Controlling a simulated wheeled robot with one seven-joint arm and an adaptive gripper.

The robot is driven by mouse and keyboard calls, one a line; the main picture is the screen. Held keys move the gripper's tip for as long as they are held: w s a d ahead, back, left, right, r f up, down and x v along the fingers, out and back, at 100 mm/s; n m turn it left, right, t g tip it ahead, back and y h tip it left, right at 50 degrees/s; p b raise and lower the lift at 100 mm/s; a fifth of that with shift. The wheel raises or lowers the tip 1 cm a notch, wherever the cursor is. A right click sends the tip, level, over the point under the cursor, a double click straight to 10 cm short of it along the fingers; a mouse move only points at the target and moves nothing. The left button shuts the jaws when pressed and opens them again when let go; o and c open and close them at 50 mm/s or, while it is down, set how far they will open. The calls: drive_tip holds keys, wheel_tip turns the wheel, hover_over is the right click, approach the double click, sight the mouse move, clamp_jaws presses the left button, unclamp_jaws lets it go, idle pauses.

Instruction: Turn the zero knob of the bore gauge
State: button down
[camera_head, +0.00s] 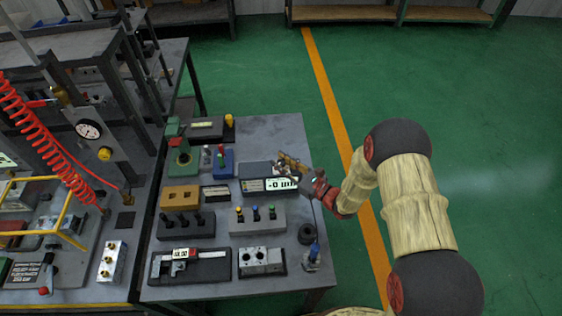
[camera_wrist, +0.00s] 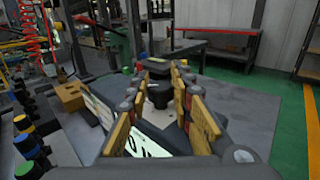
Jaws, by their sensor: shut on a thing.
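The bore gauge (camera_head: 258,171) is a dark grey box with a lit digital display (camera_head: 282,184) on its near face, standing at the right side of the bench. The display reads roughly 0.1; its last digits are too small to tell. In the wrist view the lit display (camera_wrist: 150,146) shows beside and below the fingers. My gripper (camera_head: 291,163) reaches in from the right over the gauge's right end. In the wrist view its bronze and red fingers (camera_wrist: 158,96) are shut on the black zero knob (camera_wrist: 158,90), one on each side. The knob's lower part is partly hidden.
A grey block with coloured knobs (camera_head: 257,221) stands in front of the gauge. A tan block (camera_head: 180,197) and a blue block (camera_head: 222,162) are to its left. A black ring (camera_head: 307,234) lies near the bench's right edge. Green floor is clear beyond it.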

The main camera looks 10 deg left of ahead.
idle(0.5)
drive_tip(key=c, duration=1.6)
unclamp_jaws()
drive_tip(key=shift+o, duration=0.2)
drive_tip(key=shift+d, duration=0.1)
drive_tip(key=v, duration=1.1)
drive_tip(key=shift+s+d, duration=0.25)
drive_tip(key=shift+s, duration=0.1)
drive_tip(key=shift+r, duration=0.1)
